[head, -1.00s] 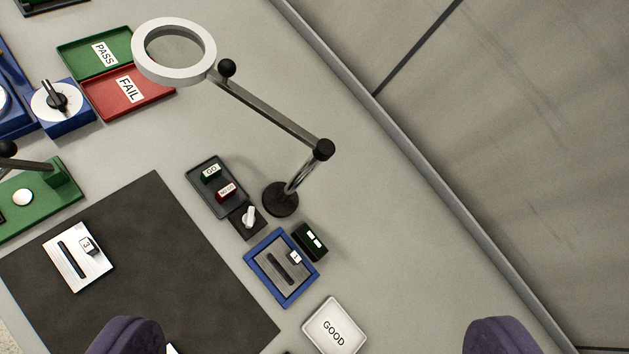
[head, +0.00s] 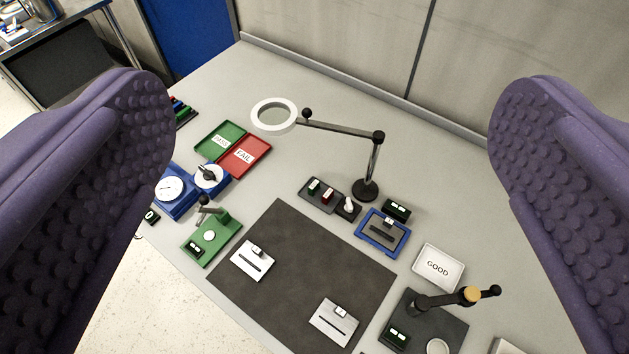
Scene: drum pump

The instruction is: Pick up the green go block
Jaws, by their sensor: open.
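The green go block (head: 314,187) is small and sits in a dark tray (head: 316,202), beside the red no-go block (head: 328,196). Its label is too small to read now and its green side barely shows. My gripper (head: 332,95) is open and empty. Its purple, studded fingers stand wide apart at the left and right of the view. The tray lies well beyond them on the bench, and the gripper touches nothing.
A small switch box (head: 348,208) adjoins the tray. A blue fixture (head: 382,235) is to the right. The dark mat (head: 300,270) lies in front.

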